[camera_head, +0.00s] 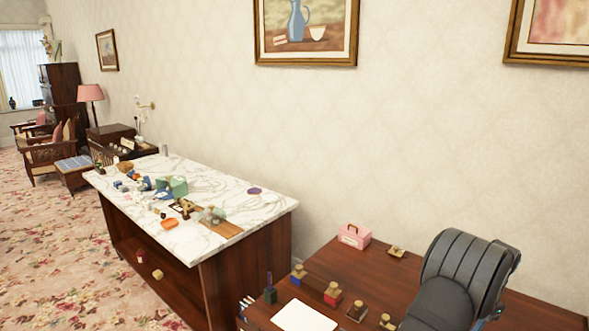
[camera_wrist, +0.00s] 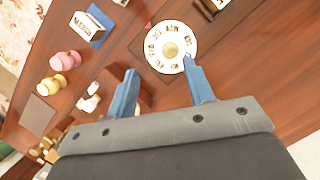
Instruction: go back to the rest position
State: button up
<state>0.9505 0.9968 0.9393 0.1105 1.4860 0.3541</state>
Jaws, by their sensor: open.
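My gripper (camera_wrist: 159,68) shows in the wrist view with two blue fingers spread apart and nothing held between them. Beyond the fingertips is a white round dial (camera_wrist: 152,48) with dark lettering and a gold centre, on a brown wooden surface (camera_wrist: 135,20). The right fingertip overlaps the dial's lower edge in the picture; I cannot tell whether they touch. My gripper cannot be made out in the head view.
In the wrist view, a pink spool-shaped piece (camera_wrist: 65,61), a yellow one (camera_wrist: 57,84) and a lettered block (camera_wrist: 88,25) are at left. In the head view, small objects crowd the marble-topped counter (camera_head: 262,205); a pink box (camera_head: 354,237) stands on the desk (camera_head: 318,262).

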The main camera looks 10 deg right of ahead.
jog(key=shift+d+f+m+t, duration=0.1)
jog(key=shift+d+m+t, duration=0.1)
jog(key=shift+m, duration=0.45)
jog(key=shift+d+m+t, duration=0.2)
jog(key=shift+m, duration=0.45)
jog(key=o, duration=0.9)
jog(key=shift+w, duration=0.1)
jog(key=shift+o, duration=1.2)
jog(key=w+a+r+n+h, duration=0.1)
jog(key=w+a+r+n, duration=0.3)
jog(key=w+a, duration=0.3)
jog(key=shift+w+a+r+h, duration=0.25)
jog(key=shift+w+a+h, duration=0.05)
jog(key=shift+w+a, duration=0.1)
jog(key=w+a+r+n+h, duration=0.2)
jog(key=w+a+r+n, duration=0.25)
jog(key=a, duration=0.35)
jog(key=f, duration=0.7)
jog(key=w+f, duration=0.1)
jog(key=f, duration=0.2)
jog(key=shift+f, duration=0.3)
